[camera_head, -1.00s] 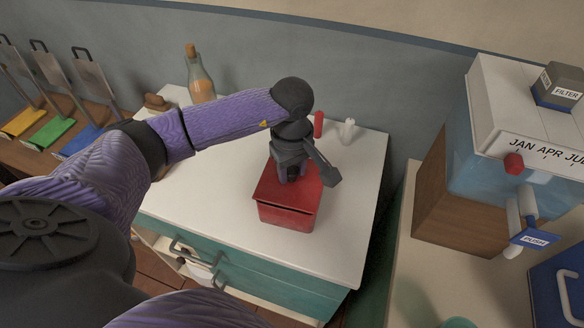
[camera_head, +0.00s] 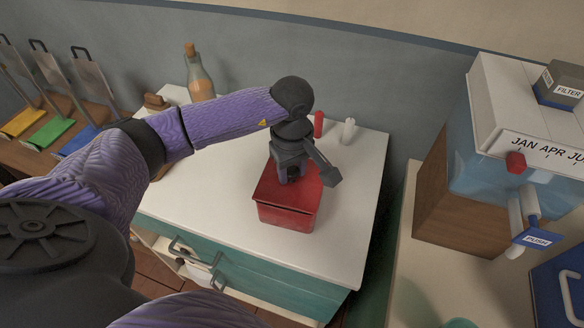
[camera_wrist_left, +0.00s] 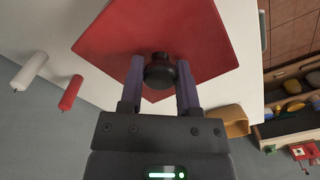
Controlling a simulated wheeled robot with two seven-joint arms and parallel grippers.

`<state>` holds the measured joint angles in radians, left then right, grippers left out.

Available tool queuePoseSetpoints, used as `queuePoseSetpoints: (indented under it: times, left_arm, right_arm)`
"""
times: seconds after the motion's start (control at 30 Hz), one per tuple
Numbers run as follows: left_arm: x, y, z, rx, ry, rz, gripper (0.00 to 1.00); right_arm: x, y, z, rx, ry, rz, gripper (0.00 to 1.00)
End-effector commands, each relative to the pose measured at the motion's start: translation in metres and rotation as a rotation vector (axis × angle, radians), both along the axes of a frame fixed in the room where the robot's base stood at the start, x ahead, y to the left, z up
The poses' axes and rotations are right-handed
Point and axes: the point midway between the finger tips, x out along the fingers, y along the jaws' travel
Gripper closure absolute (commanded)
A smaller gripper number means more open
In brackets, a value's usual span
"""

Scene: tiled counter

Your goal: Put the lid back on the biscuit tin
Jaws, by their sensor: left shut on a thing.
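The red biscuit tin (camera_head: 285,219) stands on the white counter top in the head view. Its red lid (camera_head: 267,188) is at the tin's top, with a thin dark line showing along the front between them. My left gripper (camera_head: 290,178) is above the lid, pointing down. In the left wrist view my left gripper (camera_wrist_left: 159,82) is shut on the lid's dark round knob (camera_wrist_left: 158,68). The flat red lid (camera_wrist_left: 115,48) fills the upper middle there and hides most of the tin. Whether the lid is fully seated cannot be told. My right gripper is not in view.
A red cylinder (camera_head: 319,125) and a white one (camera_head: 348,131) stand behind the tin. A corked bottle (camera_head: 200,80) and a wooden block (camera_head: 155,102) are at the back left. A dispenser (camera_head: 510,135) stands on the right counter.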

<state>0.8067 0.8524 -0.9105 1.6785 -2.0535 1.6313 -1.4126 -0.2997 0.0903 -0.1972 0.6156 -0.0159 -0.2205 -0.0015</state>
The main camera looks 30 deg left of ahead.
Motion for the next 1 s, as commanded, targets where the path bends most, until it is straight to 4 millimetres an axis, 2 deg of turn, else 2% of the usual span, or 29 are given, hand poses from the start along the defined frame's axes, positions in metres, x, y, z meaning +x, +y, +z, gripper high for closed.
queuePoseSetpoints:
  times: [0.97,1.0]
  left_arm:
    - [0.0002,0.0001,-0.0016,0.001,0.0,0.0,1.0]
    - [0.0001,0.0,-0.0017,0.001,0.0,0.0,0.54]
  right_arm:
    - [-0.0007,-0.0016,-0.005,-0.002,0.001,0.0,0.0]
    - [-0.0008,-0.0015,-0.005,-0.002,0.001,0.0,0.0]
